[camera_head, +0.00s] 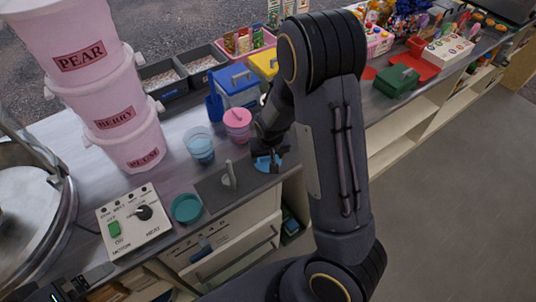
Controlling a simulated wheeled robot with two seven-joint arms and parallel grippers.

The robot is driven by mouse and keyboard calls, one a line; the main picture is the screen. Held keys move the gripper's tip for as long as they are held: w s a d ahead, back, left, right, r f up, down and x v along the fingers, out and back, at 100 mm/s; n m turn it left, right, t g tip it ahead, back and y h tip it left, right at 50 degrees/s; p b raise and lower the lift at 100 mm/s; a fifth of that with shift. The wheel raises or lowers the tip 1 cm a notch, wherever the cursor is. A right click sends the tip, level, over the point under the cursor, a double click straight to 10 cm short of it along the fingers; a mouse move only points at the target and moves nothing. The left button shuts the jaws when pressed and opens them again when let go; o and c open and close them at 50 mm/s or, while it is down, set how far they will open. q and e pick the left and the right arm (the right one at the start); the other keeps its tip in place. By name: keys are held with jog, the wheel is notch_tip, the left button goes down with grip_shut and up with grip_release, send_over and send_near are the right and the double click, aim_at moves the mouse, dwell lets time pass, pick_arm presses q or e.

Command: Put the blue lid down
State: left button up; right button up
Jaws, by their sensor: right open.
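The blue lid (265,163) lies flat at the counter's front edge, just beyond the right end of a dark grey mat. My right gripper (268,150) is open right above the lid, pointing down, and covers part of it. I cannot tell whether the fingertips touch the lid. Part of what looks like my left gripper (75,288) shows at the bottom left corner, and its jaws are unclear.
A blue cup (200,146) and a pink lidded cup (237,122) stand behind the grey mat (208,187). A teal round dish (187,208) and a switch box (133,222) are to the left. Stacked pink tubs (130,140) rise behind. Blue and yellow bins stand farther back.

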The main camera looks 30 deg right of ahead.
jog(key=shift+r, duration=0.45)
jog(key=v, duration=1.1)
jog(key=s+a+r+n+t+y, duration=0.1)
jog(key=s+a+r+y, duration=0.1)
jog(key=s+r, duration=0.3)
jog(key=s+a+r+n+t+y, duration=0.1)
jog(key=s+a+r, duration=0.3)
jog(key=s, duration=1)
jog(key=shift+r+t+y+p, duration=0.4)
jog(key=shift+r+y, duration=0.15)
jog(key=shift+y, duration=0.35)
